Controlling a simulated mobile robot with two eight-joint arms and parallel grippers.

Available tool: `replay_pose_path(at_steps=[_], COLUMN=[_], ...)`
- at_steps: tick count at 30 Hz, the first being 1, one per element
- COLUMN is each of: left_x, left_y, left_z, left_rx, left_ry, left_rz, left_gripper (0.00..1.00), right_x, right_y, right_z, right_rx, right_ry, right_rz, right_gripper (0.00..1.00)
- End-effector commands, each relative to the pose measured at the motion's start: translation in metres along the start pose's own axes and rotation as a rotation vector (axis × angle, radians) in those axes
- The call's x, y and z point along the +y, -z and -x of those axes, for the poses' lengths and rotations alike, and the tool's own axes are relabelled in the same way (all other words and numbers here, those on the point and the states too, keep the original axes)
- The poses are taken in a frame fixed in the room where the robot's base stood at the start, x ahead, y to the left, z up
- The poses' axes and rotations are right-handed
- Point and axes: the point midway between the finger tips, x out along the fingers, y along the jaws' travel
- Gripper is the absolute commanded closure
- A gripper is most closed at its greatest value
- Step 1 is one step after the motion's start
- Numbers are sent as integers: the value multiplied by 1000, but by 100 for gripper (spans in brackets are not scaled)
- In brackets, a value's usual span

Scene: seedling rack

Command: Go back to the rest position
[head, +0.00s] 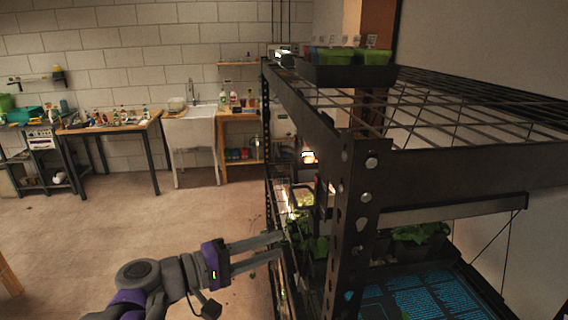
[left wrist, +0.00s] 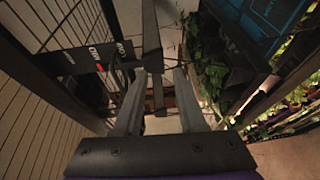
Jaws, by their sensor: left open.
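My left gripper (head: 282,246) reaches in from the lower left in the head view, its two long grey fingers spread apart and empty. The fingertips are at the left side of the dark metal rack (head: 345,215), close to its front post. Green seedlings (left wrist: 207,65) are to the right of the fingers there. My right gripper is in neither view.
The rack's wire top shelf (head: 440,105) holds a dark tray (head: 348,76) with coloured pots. Seedlings (head: 418,232) and a blue patterned surface (head: 425,295) are on the lower level. Open floor (head: 150,225) lies to the left, with a workbench (head: 110,124) and sink (head: 190,120) along the wall.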

Motion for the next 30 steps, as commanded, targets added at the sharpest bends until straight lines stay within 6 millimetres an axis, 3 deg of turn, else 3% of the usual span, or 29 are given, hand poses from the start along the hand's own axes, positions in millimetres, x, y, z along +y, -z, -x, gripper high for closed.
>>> replay_pose_path(at_steps=[3, 8, 12, 15, 18, 22, 30], left_x=[-62, -144, -206, -242, -267, -286, -294], left_y=[-33, -64, -80, -84, -85, -82, -79], left_z=[7, 36, 75, 107, 136, 163, 180], left_rx=[-17, -30, -36, -37, -35, -33, -30], left_ry=[225, 529, 781, 949, 1089, 1216, 1293], left_rz=[-85, -232, -383, -503, -615, -729, -801], left_gripper=[60, 60, 60, 60, 60, 60, 60], right_x=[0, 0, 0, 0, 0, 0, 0], right_y=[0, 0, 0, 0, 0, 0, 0], right_z=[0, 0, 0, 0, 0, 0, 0], right_rx=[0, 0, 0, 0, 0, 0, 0], right_ry=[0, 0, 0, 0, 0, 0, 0], right_rz=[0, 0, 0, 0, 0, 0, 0], right_gripper=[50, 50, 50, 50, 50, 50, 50])
